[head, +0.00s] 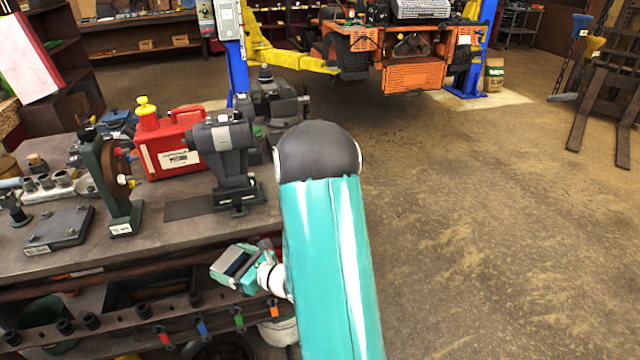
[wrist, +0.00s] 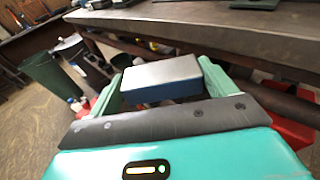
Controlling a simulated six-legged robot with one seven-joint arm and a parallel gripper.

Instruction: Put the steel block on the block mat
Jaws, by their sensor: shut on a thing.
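My gripper (head: 238,266) is shut on the steel block (head: 233,262), in front of the workbench's near edge and apparently lower than its top. In the wrist view, the block (wrist: 162,78) is a grey box with a bright top and bluish side. It sits between the two pale green fingers of my gripper (wrist: 162,88). A thin dark mat (head: 188,208) lies flat on the bench top, beyond and left of my gripper; it looks like the block mat. Its right end is partly hidden by a grey vise-like tool (head: 228,165).
The workbench (head: 160,232) also carries a red fuel can (head: 172,145), a green upright stand (head: 112,185) and a dark plate with knobs (head: 58,230). Below its edge is a rail with several coloured-handled tools (head: 202,328). Open floor (head: 480,220) lies to the right.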

